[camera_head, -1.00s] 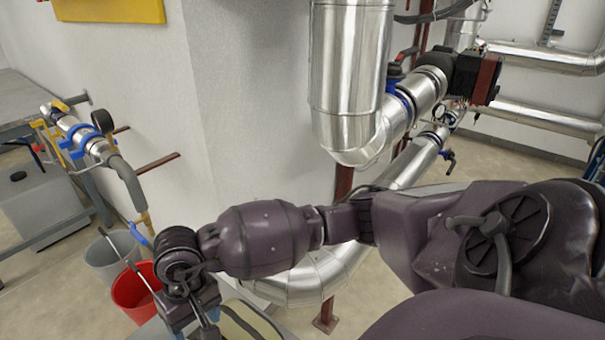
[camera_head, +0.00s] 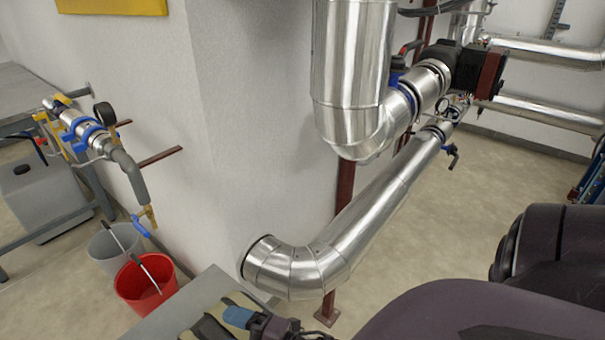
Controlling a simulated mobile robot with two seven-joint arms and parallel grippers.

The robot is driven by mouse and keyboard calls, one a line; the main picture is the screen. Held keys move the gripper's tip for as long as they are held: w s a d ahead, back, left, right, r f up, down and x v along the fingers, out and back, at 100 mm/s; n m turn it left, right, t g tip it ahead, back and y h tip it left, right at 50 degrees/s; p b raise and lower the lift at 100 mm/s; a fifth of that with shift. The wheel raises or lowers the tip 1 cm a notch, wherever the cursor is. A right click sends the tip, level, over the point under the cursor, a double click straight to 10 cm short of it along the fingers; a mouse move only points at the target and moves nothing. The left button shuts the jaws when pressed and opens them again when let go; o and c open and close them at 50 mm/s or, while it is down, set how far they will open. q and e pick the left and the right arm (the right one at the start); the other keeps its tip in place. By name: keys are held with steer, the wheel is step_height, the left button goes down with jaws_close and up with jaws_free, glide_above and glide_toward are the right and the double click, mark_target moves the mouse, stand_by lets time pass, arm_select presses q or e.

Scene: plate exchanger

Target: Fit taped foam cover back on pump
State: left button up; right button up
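The pump (camera_head: 476,73), a dark block with a reddish-brown face, sits on the silver pipe run at the upper right. I cannot make out a foam cover on it or a taped foam cover elsewhere. A dark arm section of mine fills the lower right corner.
Silver-clad pipes, including a large elbow (camera_head: 300,272), run from the wall to the back right. A red bucket (camera_head: 150,292) and a grey bucket (camera_head: 106,255) stand at the left below a valve assembly (camera_head: 92,138). Open floor (camera_head: 430,235) lies right of the pipes.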

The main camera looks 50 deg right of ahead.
arm_select(q)
steer(key=shift+w+d+r, duration=0.1)
steer(key=shift+w+d, duration=0.05)
steer(key=shift+w, duration=0.25)
arm_select(e)
steer(key=s+d+f+m+g+h, duration=0.6)
steer(key=s+d+f+m, duration=0.3)
steer(key=s+f+m, duration=0.3)
steer(key=m, duration=0.3)
steer(key=shift+s+m+g, duration=0.25)
steer(key=shift+m+g, duration=0.05)
